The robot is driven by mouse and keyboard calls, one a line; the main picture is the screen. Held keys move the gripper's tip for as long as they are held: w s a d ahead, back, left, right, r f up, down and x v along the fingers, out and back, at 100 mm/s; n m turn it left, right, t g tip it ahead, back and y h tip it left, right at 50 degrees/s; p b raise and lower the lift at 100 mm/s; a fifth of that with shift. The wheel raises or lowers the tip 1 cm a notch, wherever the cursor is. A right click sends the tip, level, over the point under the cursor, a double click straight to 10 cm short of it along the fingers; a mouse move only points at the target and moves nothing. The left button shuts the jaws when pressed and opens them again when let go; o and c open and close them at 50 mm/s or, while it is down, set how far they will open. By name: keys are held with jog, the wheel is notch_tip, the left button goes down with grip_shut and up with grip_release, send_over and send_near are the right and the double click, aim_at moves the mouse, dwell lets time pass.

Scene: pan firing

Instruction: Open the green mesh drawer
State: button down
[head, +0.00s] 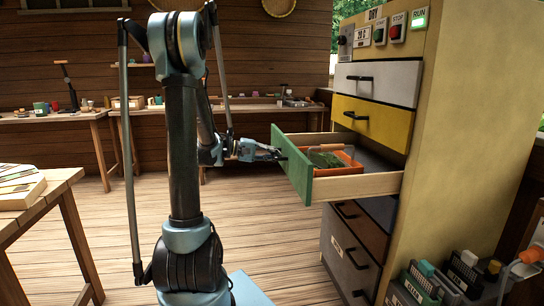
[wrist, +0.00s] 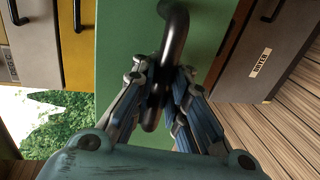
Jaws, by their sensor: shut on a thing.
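The green drawer (head: 298,170) stands well out from the cabinet, with its wooden side and inside showing. An orange tray (head: 338,171) with something green in it lies inside. My gripper (head: 278,154) is at the drawer's front, coming from the left. In the wrist view, my gripper (wrist: 163,90) is shut on the black bar handle (wrist: 175,32) of the green front (wrist: 126,28). The fingers hide part of the handle. In the head view the handle is too small to make out.
The cream cabinet (head: 468,120) has a white drawer (head: 377,82) and a yellow drawer (head: 371,121) above, and darker drawers below, one grey (head: 345,258). A wooden table (head: 38,215) stands at the left. The plank floor (head: 270,225) below the open drawer is clear.

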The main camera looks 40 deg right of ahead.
jog(key=shift+a, duration=0.1)
jog(key=c, duration=1.6)
grip_release()
jog(key=v, duration=1.2)
jog(key=shift+w+f, duration=0.15)
jog(key=shift+a, duration=0.1)
jog(key=s+a+f+n+t+y, duration=0.2)
jog(key=s+a+f+t+y, duration=0.1)
jog(key=a, duration=0.9)
jog(key=s+a+f+n+t+y, duration=0.2)
jog(key=s+a+f+y, duration=0.4)
jog(key=a, duration=0.7)
jog(key=s+a+f+n+t+y, duration=0.1)
jog(key=s+a+f+t+y, duration=0.3)
jog(key=a, duration=0.9)
jog(key=shift+s+a+f+n+y, duration=0.1)
jog(key=shift+s+f+n+y, duration=0.1)
jog(key=shift+s+f, duration=0.75)
jog(key=shift+s+f+n+y, duration=0.2)
jog(key=shift+s+f, duration=0.55)
jog(key=shift+s, duration=0.3)
